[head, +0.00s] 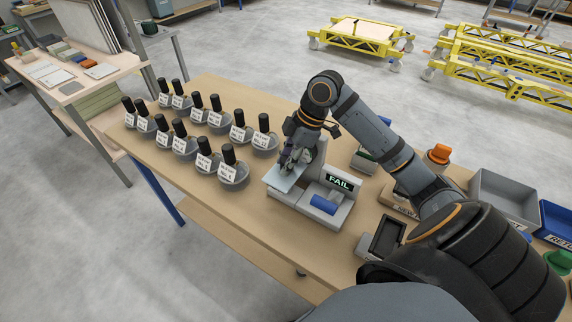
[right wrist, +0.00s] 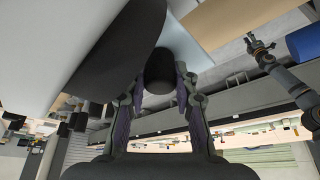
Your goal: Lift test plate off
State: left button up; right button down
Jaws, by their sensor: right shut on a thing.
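The test plate (head: 281,179) is a thin pale blue-grey plate at the left side of a grey tester (head: 336,217), whose screen reads FAIL. My right gripper (head: 290,161) is over the plate and shut on it. In the right wrist view a dark rounded piece (right wrist: 157,76) sits between the fingertips of my right gripper (right wrist: 160,88), and a pale surface spreads above it. I cannot tell whether the plate touches the tester. A blue cylinder (head: 323,204) lies on the tester's front.
Two rows of labelled flasks with black caps (head: 232,170) stand left of the tester. A black tray (head: 387,236), a grey bin (head: 505,196) and a blue bin (head: 556,220) are to the right. Bare tabletop (head: 262,225) lies in front of the tester. Yellow trolleys (head: 362,36) stand behind.

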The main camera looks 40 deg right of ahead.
notch_tip(320, 180, up, 9)
jog(key=shift+f, duration=0.15)
notch_tip(320, 180, up, 9)
jog(key=p, duration=0.8)
jog(key=shift+p, duration=0.3)
